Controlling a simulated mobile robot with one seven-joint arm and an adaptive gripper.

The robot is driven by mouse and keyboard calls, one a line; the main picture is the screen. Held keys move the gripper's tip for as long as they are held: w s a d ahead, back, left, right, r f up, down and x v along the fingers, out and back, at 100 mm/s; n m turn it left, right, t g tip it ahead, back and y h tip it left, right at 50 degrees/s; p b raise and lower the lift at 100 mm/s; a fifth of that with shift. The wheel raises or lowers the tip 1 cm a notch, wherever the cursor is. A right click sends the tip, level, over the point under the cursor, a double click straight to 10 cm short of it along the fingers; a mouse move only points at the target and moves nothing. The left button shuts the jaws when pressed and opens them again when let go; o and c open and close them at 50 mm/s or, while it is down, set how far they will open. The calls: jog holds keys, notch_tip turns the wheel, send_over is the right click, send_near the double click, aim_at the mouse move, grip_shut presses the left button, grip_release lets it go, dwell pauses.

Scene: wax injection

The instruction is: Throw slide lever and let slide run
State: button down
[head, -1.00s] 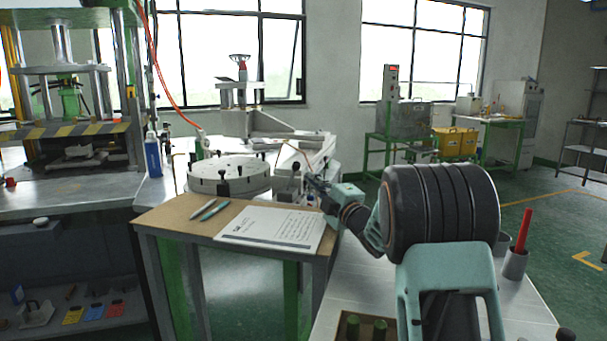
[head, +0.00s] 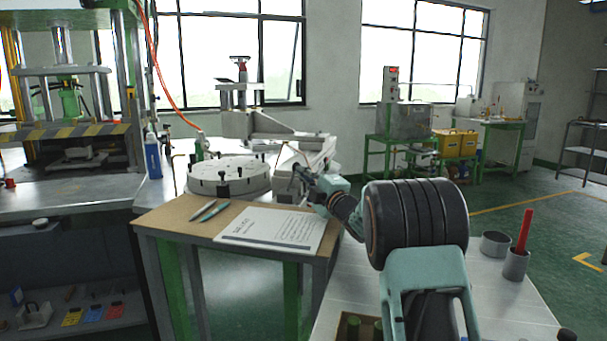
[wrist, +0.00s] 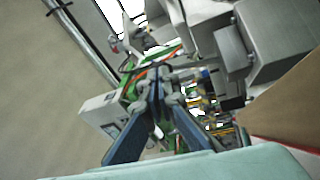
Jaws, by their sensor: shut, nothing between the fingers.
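My gripper (head: 301,174) is at the front of the grey slide unit (head: 285,188), right of the round indexing table (head: 228,178) and beyond the paper sheet. Its fingers also show in the wrist view (wrist: 166,98), close together with nothing held between them. In the wrist view a grey metal block (wrist: 262,40) stands to the right of the fingers, apart from them. I cannot clearly make out the slide lever; the gripper covers part of the unit's front. Whether the fingers touch the unit I cannot tell.
A small wooden-topped table (head: 175,222) holds a printed sheet (head: 270,229) and two pens (head: 207,212) below the gripper. A press (head: 70,135) stands at the left. A white bench (head: 345,300) with a red stick in a cup (head: 515,264) is at the right.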

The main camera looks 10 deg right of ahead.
jog(key=shift+a+r+n+p, duration=0.2)
jog(key=shift+r+n+p, duration=0.1)
